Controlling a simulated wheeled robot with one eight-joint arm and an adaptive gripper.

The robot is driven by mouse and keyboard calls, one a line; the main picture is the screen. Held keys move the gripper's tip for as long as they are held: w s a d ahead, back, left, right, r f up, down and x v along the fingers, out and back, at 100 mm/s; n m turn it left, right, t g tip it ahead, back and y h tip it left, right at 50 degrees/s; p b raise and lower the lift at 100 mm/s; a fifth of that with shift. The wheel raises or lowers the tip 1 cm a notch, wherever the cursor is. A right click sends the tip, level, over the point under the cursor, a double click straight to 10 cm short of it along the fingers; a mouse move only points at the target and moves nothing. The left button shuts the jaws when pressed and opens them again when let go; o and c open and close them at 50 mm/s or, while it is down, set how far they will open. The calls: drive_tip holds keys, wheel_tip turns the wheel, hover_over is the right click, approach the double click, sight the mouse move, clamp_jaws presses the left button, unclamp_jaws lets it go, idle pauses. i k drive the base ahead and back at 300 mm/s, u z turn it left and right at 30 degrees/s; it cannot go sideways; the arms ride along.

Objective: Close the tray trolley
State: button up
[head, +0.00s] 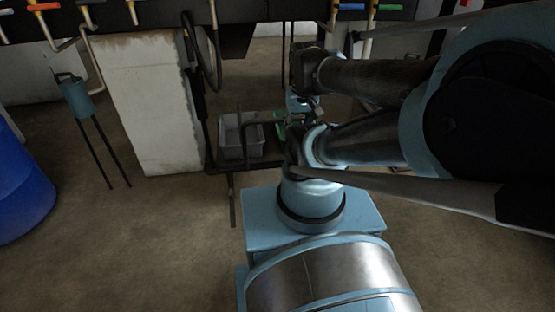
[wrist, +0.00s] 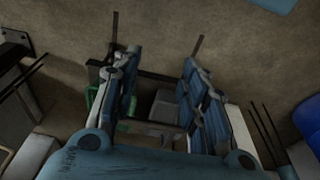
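The tray trolley (head: 214,166) is a low dark frame left of my arm in the head view. It carries a grey bin (head: 240,146) and something green (head: 281,132), partly hidden by my arm. In the wrist view, my gripper (wrist: 160,63) is open, its two blue fingers wide apart over the trolley. The grey bin (wrist: 164,107) shows between the fingers, and the green thing (wrist: 97,105) shows beside and behind the left finger. No grip on the trolley is visible, and I cannot tell whether a finger touches it. Much of the trolley is hidden.
A worn white block (head: 145,100) stands left of the trolley. A blue stand on thin legs (head: 76,98) and a blue drum (head: 18,190) are further left. Pipes with coloured handles (head: 86,18) run along the top. The brown floor (head: 150,240) in front is clear.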

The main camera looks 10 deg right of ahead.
sight(272, 157)
drive_tip(key=z, duration=0.6)
drive_tip(key=k, duration=1.25)
drive_tip(key=u, duration=1.05)
drive_tip(key=i, duration=1.05)
